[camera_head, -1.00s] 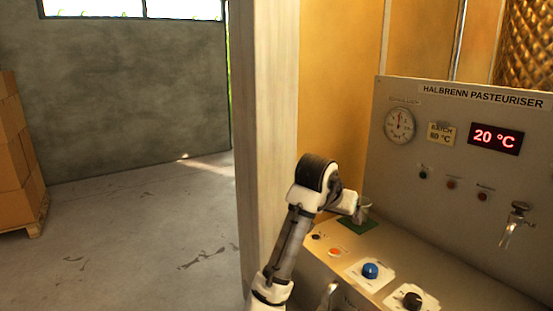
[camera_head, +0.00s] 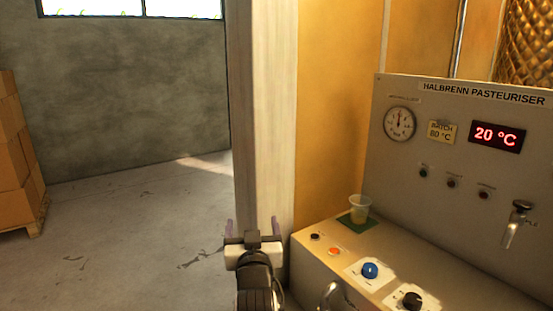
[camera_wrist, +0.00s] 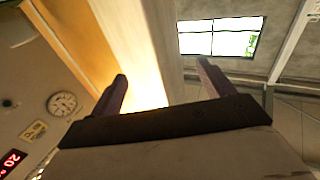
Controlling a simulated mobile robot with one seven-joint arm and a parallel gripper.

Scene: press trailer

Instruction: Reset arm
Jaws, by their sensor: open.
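My gripper (camera_head: 253,226) is in the lower middle of the head view, left of the pasteuriser counter and in front of the pale post. Its two purple fingers stand apart and point up, with nothing between them. In the wrist view my gripper (camera_wrist: 160,88) is also open and empty, facing the post and a window. A clear cup (camera_head: 360,208) stands upright on a green mat (camera_head: 347,222) at the counter's back left, apart from my gripper.
The counter (camera_head: 315,262) holds a blue knob (camera_head: 370,270), a black knob (camera_head: 412,300) and an orange button (camera_head: 334,251). A tap (camera_head: 517,220) sticks out of the panel (camera_head: 450,150). Stacked cartons (camera_head: 15,155) stand far left. The floor (camera_head: 130,230) between is clear.

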